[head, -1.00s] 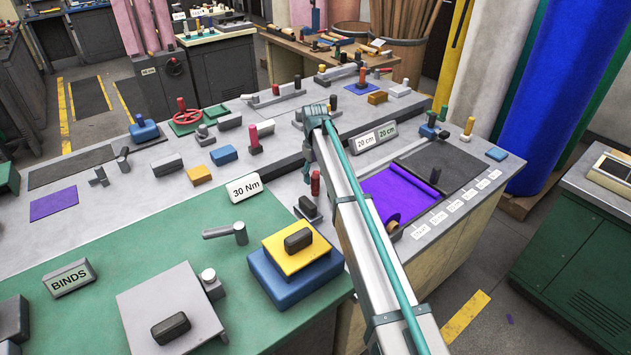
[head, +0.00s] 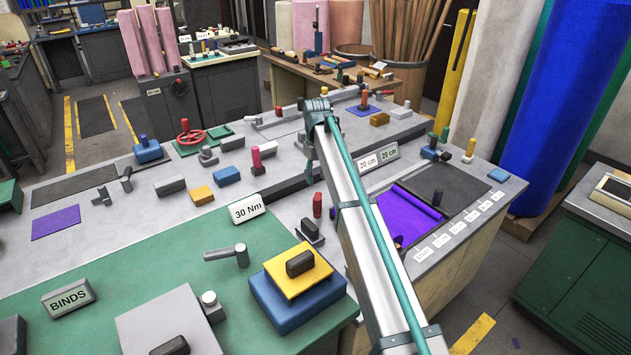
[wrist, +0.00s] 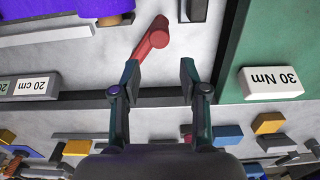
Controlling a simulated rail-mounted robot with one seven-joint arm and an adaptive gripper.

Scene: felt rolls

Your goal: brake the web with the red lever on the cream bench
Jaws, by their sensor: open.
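In the wrist view a red lever (wrist: 157,38) with a rounded end lies just beyond my fingertips, nearer the left finger. My gripper (wrist: 159,72) is open, its fingers apart with nothing held between them. The lever's lower end is close to the left fingertip; contact cannot be told. The purple web (head: 398,208) lies right of my arm, partly hidden by it. The cream bench side (head: 462,262) is below it.
The 30 Nm sign (head: 247,208) stands left of the lever, and the 20 cm signs (head: 378,158) behind the web. A yellow-topped blue block (head: 298,290) stands in front. Other handles, including a red one (head: 256,158), stand farther back.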

